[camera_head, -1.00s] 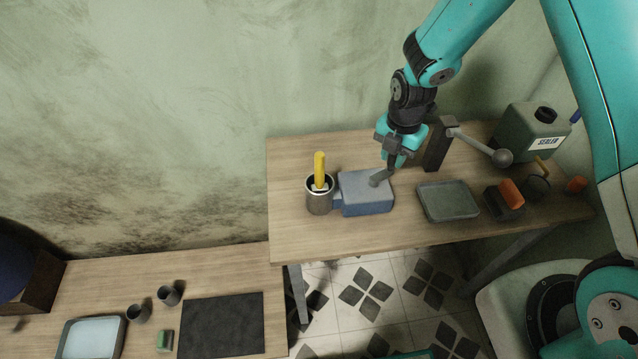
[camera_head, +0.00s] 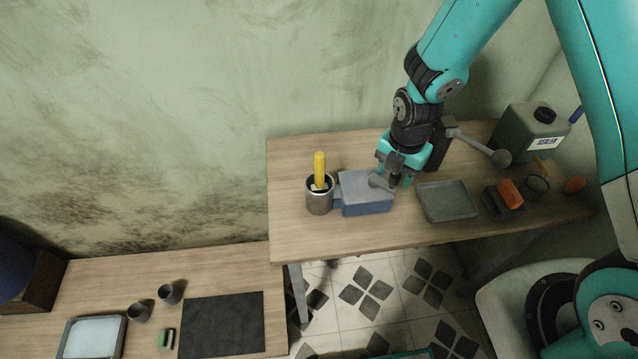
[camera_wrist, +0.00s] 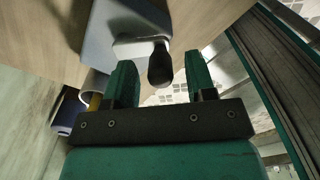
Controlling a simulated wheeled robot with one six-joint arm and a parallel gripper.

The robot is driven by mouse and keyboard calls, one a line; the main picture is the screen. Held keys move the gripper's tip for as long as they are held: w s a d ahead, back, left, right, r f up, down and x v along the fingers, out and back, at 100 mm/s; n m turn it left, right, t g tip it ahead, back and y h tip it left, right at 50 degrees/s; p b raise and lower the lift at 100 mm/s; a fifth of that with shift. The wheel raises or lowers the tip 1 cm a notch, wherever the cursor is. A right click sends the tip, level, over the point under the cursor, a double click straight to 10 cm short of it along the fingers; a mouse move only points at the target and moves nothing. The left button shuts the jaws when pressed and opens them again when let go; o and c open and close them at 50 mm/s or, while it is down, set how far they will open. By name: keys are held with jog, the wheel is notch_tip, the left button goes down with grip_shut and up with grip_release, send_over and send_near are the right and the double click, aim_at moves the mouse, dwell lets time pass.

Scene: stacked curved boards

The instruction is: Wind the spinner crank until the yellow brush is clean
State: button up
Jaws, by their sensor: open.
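The yellow brush (camera_head: 320,167) stands handle up in a metal cup (camera_head: 319,203) at the left end of the blue-grey spinner box (camera_head: 367,204). Its bristles are hidden in the cup. The crank (camera_head: 381,182) sits on top of the box, its arm pointing right. My gripper (camera_head: 397,183) is at the crank's outer end. In the wrist view, the dark crank knob (camera_wrist: 160,66) lies between the two green fingers of my gripper (camera_wrist: 159,62), with gaps on both sides. The cup (camera_wrist: 96,82) and part of the yellow handle (camera_wrist: 95,101) show at left.
A grey tray (camera_head: 447,202) lies right of the spinner, beside an orange-topped block (camera_head: 509,194). A sealer can (camera_head: 531,131) and a grey ball-ended lever (camera_head: 480,146) stand behind. A lower table (camera_head: 252,253) at left holds cups, a dark mat (camera_head: 222,324) and a tray.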

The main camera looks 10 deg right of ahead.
jog(key=shift+r+p, duration=2.85)
jog(key=shift+r, duration=0.75)
jog(key=shift+a+r+m, duration=0.2)
jog(key=shift+r+m, duration=0.1)
jog(key=shift+r, duration=0.05)
jog(key=s+a+r+m+y+b, duration=0.1)
jog(key=s+a+r+m+b, duration=0.15)
jog(key=s+r+m, duration=0.35)
jog(key=s+a+r+m+y+b, duration=0.1)
jog(key=s+a+r+m+y, duration=0.15)
jog(key=r+m, duration=0.4)
jog(key=s+a+r+m+b, duration=0.2)
jog(key=s+r+m, duration=0.4)
jog(key=s, duration=0.5)
jog(key=shift+s+a+r+m+y, duration=0.2)
jog(key=shift+r+m+y, duration=0.15)
jog(key=shift+r, duration=0.55)
